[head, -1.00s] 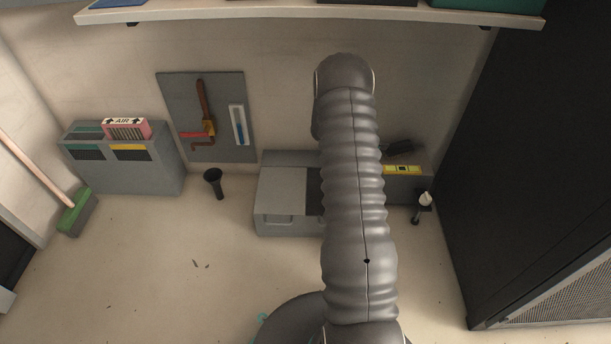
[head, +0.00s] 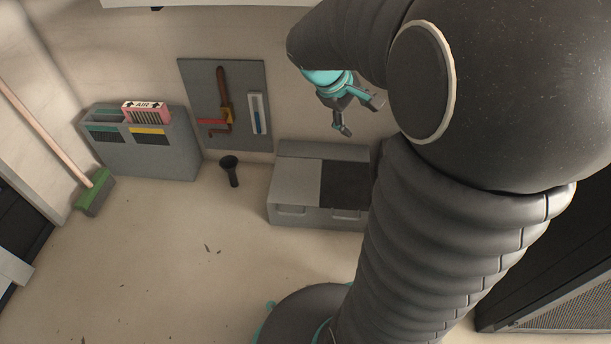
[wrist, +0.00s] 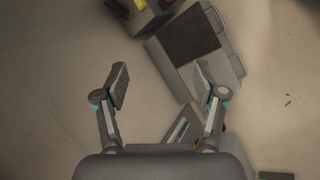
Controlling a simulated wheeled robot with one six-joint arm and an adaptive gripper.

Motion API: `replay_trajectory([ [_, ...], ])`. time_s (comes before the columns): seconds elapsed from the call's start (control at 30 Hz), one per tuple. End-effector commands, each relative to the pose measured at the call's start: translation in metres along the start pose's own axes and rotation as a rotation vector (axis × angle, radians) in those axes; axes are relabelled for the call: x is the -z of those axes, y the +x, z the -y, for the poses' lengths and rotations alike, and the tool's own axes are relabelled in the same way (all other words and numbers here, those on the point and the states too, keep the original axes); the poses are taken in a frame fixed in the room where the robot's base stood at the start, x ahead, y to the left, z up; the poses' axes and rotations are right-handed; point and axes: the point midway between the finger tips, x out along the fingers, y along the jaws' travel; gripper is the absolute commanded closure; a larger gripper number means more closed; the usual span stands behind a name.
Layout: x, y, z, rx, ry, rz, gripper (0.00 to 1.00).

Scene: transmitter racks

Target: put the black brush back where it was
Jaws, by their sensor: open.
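My gripper (head: 360,117) is open and empty, above and in front of the wall behind the grey bench. I cannot clearly make out the black brush in either current view. My own arm hides the area right of the bench in the head view. At the top edge of the wrist view, a grey box (wrist: 130,18) with a yellow patch is cut off by the frame. A dark bit beside it is too small to name.
A grey bench (head: 295,183) with a dark pad (head: 345,184) stands below my gripper. A wall board (head: 196,85) holds a brown pipe and a gauge. A grey filter bin (head: 160,160), a black flared holder (head: 230,172) and a green broom (head: 93,192) stand left. Floor in front is open.

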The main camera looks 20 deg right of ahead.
Motion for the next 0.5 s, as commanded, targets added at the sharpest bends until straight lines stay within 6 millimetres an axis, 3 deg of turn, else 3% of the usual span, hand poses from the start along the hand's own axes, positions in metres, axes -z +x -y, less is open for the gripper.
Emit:
replay_trajectory([
  [0.03, -0.007, -0.016, 0.012, 0.018, 0.043, -0.043, 0.3],
  [0.2, -0.026, -0.056, 0.056, 0.107, 0.184, -0.169, 0.3],
  [0.5, -0.06, -0.11, 0.133, 0.3, 0.402, -0.385, 0.3],
])
